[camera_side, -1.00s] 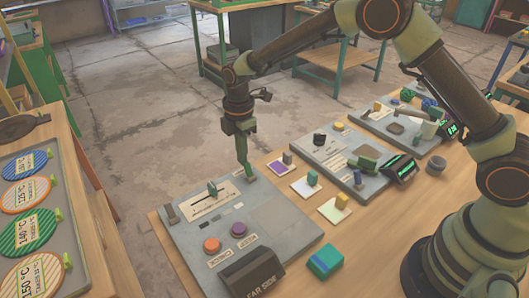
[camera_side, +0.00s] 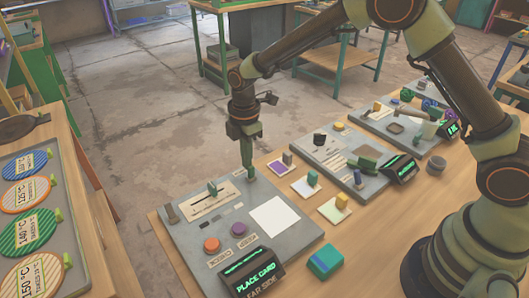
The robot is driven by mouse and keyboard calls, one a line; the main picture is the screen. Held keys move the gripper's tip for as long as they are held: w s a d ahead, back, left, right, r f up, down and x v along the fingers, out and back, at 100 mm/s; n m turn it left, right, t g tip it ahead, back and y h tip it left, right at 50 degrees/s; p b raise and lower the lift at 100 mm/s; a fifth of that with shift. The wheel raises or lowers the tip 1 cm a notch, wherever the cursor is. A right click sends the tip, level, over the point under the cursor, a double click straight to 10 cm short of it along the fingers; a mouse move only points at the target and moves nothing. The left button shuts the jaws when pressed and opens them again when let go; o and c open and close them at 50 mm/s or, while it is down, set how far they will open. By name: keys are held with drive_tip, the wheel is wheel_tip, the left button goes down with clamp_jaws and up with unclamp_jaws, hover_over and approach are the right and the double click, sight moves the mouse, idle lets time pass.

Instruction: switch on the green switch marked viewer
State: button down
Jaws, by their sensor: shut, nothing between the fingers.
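My gripper (camera_side: 248,175) is shut and empty, pointing down at the back right corner of the nearest grey panel (camera_side: 190,238). Its tip is at or just above the spot where a small green switch would sit; the fingers hide that spot, so I cannot tell the switch's position or whether they touch it. A small pale label (camera_side: 238,174) lies left of the tip. On the same panel, a white square (camera_side: 274,215) glows, and the black display (camera_side: 252,272) shows green text reading "PLACE CARD", with "FAR SIDE" below.
The panel also carries a slider (camera_side: 212,189), an orange button (camera_side: 211,244) and a purple button (camera_side: 239,229). Small coloured blocks on cards stand to its right, including a yellow one (camera_side: 342,201). A teal block (camera_side: 325,261) sits in front. More panels stand behind right.

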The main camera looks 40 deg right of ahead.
drive_tip(key=shift+s, duration=0.25)
wheel_tip(320, 180, up, 7)
drive_tip(key=w, duration=0.1)
drive_tip(key=shift+w, duration=0.15)
idle(0.8)
drive_tip(key=s+d+r+m+t, duration=0.3)
drive_tip(key=s+d+r+m, duration=0.55)
drive_tip(key=r, duration=0.35)
drive_tip(key=s+d+m+t, duration=0.2)
drive_tip(key=s+d+m, duration=0.3)
drive_tip(key=s+m, duration=0.4)
drive_tip(key=shift+s+d+r+t, duration=0.3)
drive_tip(key=shift+s+d+r, duration=0.1)
drive_tip(key=shift+s, duration=0.4)
